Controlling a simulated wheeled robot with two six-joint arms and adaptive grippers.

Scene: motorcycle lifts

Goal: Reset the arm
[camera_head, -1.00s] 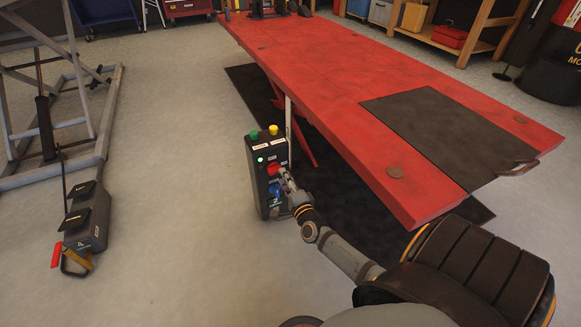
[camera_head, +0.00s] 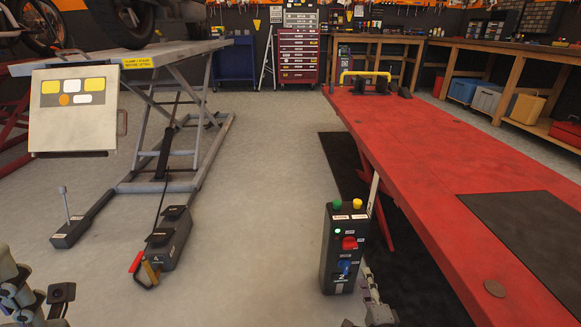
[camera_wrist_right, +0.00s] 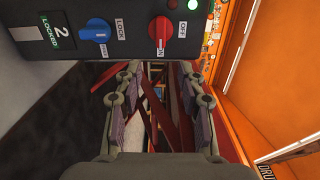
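My right gripper (camera_head: 370,290) is low beside the right edge of the dark control box (camera_head: 341,250). In the right wrist view its fingers (camera_wrist_right: 158,85) are apart with nothing between them, and the control box (camera_wrist_right: 130,22) is at the top, beyond the fingertips. The box has a red knob (camera_head: 349,243), a blue knob (camera_head: 344,268), a green and a yellow button on top, and a lit green lamp. The wrist view shows a green plate reading "2 LOCKED". Part of my left arm and gripper (camera_head: 20,290) shows at the lower left; its fingers are unclear.
The red lift table (camera_head: 420,150) runs along the right. A grey lift (camera_head: 160,60) with a raised platform stands left, with a white panel (camera_head: 73,110) before it. A pedal unit (camera_head: 165,245) is on the floor. Open floor (camera_head: 265,200) lies between the lifts.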

